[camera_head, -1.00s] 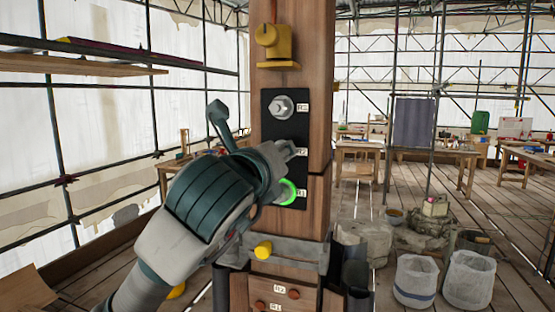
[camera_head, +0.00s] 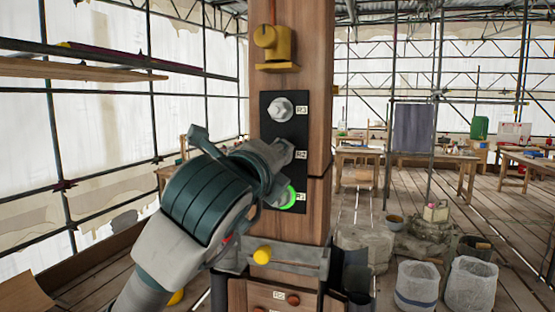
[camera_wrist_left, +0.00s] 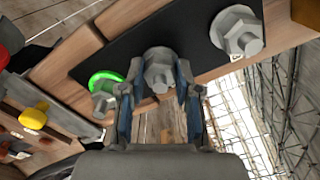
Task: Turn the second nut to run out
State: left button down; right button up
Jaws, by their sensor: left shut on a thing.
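A black plate (camera_head: 272,130) on the wooden post carries nuts labelled R3, R2 and one more at the bottom. The R3 nut (camera_head: 281,108) is at the top and free. The second nut (camera_wrist_left: 158,72), beside label R2, is hidden by my gripper in the head view. In the left wrist view it sits between the two fingers. My left gripper (camera_wrist_left: 160,95) is shut on this nut. The lowest nut (camera_wrist_left: 104,100) has a bright green ring (camera_wrist_left: 104,80) around it. The right gripper is not in view.
A yellow fitting (camera_head: 274,46) sits on the post above the plate. A grey metal band (camera_head: 290,257) with a yellow knob (camera_head: 262,255) crosses the post below. White buckets (camera_head: 416,283) and stones stand on the plank floor at the right.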

pick_arm(q)
jog(key=shift+w+f, duration=0.1)
jog(key=shift+f, duration=0.1)
jog(key=c, duration=1.1)
grip_release()
jog(key=o, duration=0.3)
jog(key=shift+w, duration=0.15)
jog(key=v, duration=1.2)
